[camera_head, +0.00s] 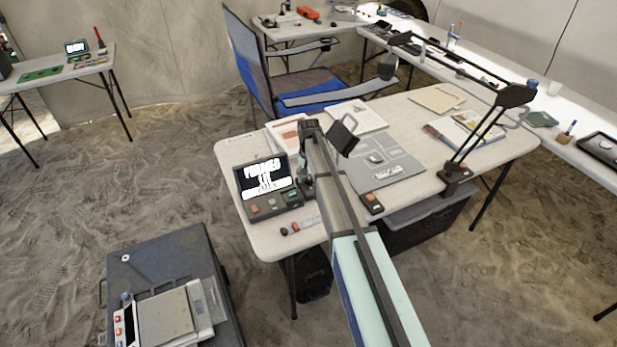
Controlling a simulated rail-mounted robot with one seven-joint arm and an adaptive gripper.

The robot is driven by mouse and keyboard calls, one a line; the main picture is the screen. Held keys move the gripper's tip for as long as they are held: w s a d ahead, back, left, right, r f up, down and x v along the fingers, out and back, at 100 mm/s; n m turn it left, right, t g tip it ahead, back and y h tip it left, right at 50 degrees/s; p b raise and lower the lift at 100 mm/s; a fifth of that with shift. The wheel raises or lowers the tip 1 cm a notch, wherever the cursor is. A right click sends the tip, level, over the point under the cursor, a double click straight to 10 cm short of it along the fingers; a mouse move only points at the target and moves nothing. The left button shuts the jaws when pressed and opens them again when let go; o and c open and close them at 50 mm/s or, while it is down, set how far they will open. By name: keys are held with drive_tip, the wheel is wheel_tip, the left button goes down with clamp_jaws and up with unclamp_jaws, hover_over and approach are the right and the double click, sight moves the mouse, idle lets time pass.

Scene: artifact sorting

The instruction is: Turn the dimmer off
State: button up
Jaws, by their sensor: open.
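A small black box with an orange button (372,203) sits near the front edge of the white table, just right of my arm. It may be the dimmer, but its setting is too small to tell. A black desk lamp (515,96) stands at the table's right, and its base (457,172) also carries an orange patch. My arm reaches up from the bottom over the table. My gripper (307,182) is low at its far end, beside the right edge of a screen unit (265,187). It is open and looks empty; my arm partly hides the fingers.
The white table (240,225) also holds a grey board (385,172), papers and an open book (465,130). A blue folding chair (310,85) stands behind. A dark case with a scale (165,315) is at lower left. Small items (300,226) lie by the front edge.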

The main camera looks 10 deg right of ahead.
clamp_jaws()
drive_tip(key=shift+n, duration=0.4)
drive_tip(key=n+b, duration=0.2)
drive_tip(key=n, duration=0.1)
drive_tip(key=shift+f, duration=0.1)
drive_tip(key=n+b, duration=0.1)
drive_tip(key=n, duration=0.4)
idle(0.5)
